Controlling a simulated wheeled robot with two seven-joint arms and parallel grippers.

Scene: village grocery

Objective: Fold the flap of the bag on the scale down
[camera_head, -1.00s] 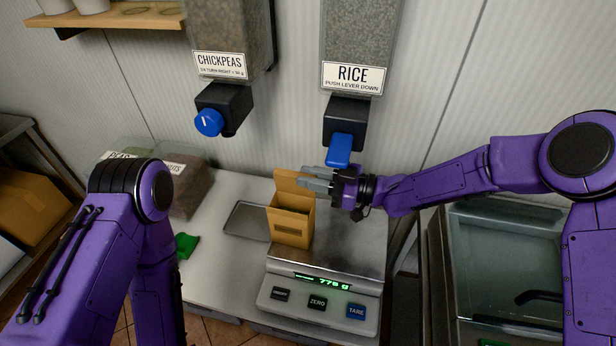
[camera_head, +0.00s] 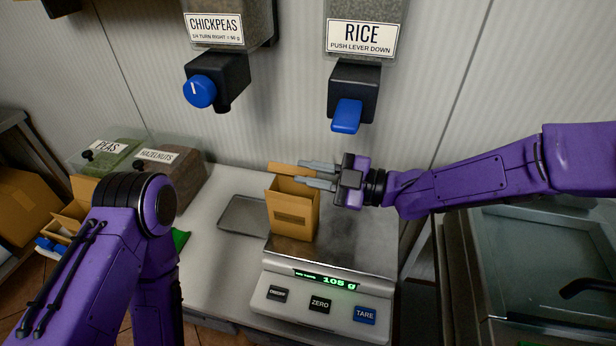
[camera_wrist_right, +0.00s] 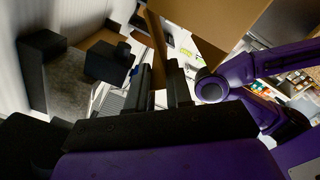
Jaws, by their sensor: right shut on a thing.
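The brown paper bag (camera_head: 293,215) stands upright on the steel plate of the scale (camera_head: 345,240), its mouth open. Its back flap (camera_head: 284,169) rises above the mouth and now leans. My right gripper (camera_head: 303,172) reaches in from the right at the top of the bag, shut on the flap. In the right wrist view the flap (camera_wrist_right: 155,32) shows as a thin brown strip at the fingertips, with the bag (camera_wrist_right: 215,18) beside it. The scale display reads about 105 g. My left gripper is out of view; only my left arm shows.
The rice dispenser's blue lever (camera_head: 347,116) hangs above the gripper, and the chickpea dispenser's blue knob (camera_head: 199,91) is further left. A shallow metal tray (camera_head: 243,215) lies left of the bag. Bins of peas (camera_head: 108,157) and hazelnuts (camera_head: 170,172) stand at the left.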

